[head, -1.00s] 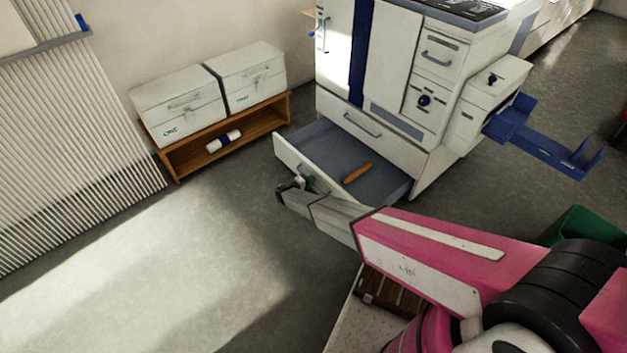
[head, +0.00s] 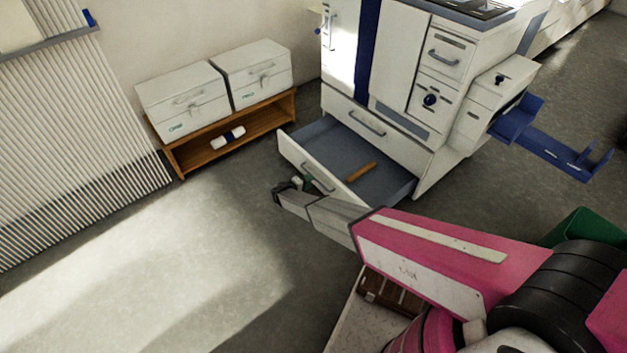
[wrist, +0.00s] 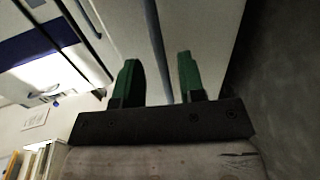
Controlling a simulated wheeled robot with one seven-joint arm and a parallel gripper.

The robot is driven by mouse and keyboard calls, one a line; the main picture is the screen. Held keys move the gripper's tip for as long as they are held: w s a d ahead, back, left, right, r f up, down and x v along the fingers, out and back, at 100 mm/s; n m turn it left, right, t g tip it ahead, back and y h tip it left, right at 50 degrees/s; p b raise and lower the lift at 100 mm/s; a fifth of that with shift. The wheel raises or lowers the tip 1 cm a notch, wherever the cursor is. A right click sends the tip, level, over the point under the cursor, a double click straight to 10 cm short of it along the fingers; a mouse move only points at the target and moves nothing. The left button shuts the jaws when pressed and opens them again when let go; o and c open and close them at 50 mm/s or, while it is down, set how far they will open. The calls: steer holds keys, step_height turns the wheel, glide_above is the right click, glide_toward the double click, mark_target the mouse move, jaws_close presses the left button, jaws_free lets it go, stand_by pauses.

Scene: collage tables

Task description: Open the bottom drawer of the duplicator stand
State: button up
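The duplicator stand (head: 395,60) is a white cabinet with a dark blue vertical stripe. Its bottom drawer (head: 292,150) is pulled well out, showing a grey-blue interior with an orange-brown stick-like item (head: 361,172) inside. The drawer's bar handle (head: 318,180) is on its front face. My gripper (head: 305,184) is low in front of that face, close by the handle and seemingly clear of it. In the wrist view, my gripper's green fingers (wrist: 160,78) are apart, with pale panels and a grey strip beyond them. Nothing is clearly held.
The closed drawer above has its own handle (head: 367,124). A low wooden shelf (head: 235,130) bearing two white boxes stands to the left by the wall. A blue tray (head: 550,140) sticks out at the stand's right. Open floor (head: 180,260) lies left of my arm.

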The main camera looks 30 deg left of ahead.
steer(key=v, duration=0.6)
steer(key=shift+s, duration=0.35)
steer(key=shift+a, duration=0.15)
